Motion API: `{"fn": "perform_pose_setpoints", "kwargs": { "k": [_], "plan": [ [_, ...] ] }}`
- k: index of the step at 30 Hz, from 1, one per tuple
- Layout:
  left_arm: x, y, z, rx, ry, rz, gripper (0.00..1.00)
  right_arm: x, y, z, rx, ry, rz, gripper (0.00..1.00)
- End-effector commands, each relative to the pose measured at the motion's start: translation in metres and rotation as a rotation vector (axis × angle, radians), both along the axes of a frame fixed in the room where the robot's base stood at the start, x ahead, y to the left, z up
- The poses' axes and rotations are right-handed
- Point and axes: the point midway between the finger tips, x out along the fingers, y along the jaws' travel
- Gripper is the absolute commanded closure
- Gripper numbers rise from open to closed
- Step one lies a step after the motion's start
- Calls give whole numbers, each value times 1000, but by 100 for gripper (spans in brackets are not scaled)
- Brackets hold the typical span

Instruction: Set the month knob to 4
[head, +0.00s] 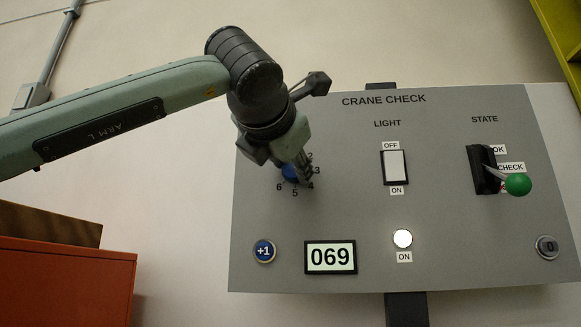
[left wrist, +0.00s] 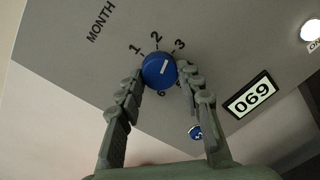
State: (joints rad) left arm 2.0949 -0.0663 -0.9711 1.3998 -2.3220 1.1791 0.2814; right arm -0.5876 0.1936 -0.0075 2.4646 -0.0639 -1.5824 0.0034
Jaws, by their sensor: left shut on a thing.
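The blue month knob (left wrist: 157,72) is between the two fingertips of my left gripper (left wrist: 162,78) in the left wrist view. The fingers are shut on it from both sides. The numbers 1, 2, 3 and 6 show there. In the head view the knob (head: 289,172) is partly hidden by my left gripper (head: 303,174), and 2 to 6 show around it. My right gripper is not in view.
An orange cabinet (head: 65,285) stands lower left.

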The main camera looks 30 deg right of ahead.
Motion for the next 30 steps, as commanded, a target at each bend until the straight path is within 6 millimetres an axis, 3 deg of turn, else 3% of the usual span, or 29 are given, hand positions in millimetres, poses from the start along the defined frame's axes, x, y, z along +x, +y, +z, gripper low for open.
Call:
{"fn": "perform_pose_setpoints", "kwargs": {
  "k": [11, 30],
  "plan": [
    [0, 1, 3, 285, -218, 1, 93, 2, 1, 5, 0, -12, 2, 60],
    [0, 0, 5, 736, -557, 1, 93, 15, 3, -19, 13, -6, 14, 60]
  ]
}}
